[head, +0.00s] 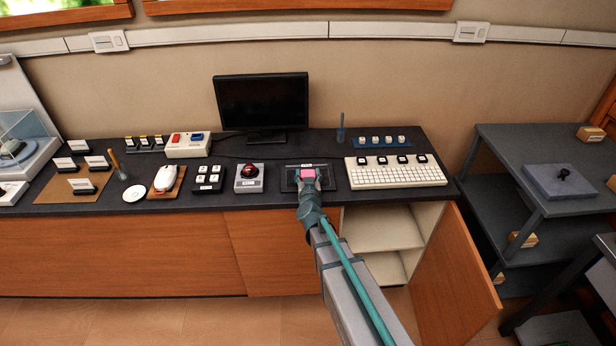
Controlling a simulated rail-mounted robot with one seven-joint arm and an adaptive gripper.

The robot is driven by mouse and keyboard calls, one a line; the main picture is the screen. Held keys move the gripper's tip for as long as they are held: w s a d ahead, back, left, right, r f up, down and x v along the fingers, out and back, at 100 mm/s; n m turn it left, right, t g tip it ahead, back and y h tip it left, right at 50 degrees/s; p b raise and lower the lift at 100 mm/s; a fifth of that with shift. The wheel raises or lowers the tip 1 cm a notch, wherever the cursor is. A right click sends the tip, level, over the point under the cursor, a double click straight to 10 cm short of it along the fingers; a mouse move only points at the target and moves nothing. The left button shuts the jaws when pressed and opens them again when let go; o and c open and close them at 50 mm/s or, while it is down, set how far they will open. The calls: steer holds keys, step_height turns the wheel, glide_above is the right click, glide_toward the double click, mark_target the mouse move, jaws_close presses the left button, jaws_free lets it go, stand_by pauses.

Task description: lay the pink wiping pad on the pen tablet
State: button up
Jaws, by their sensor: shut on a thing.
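The pink wiping pad (308,174) is between the fingers of my gripper (308,178), which is shut on it. The pen tablet (290,178) is a dark flat panel on the counter, in front of the monitor and left of the white keyboard. My gripper and the pad are over the tablet's area in the head view. I cannot tell whether the pad touches the tablet or is just above it. My gripper and arm hide the tablet's front right part.
A white keyboard (396,176) lies close on the right. A red-button box (249,178) stands close on the left. The monitor (262,103) is behind. A cupboard door (455,268) stands open below the counter, right of my arm.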

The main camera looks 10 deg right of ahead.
steer(key=shift+f, duration=0.2)
steer(key=o, duration=1)
steer(key=shift+r, duration=0.15)
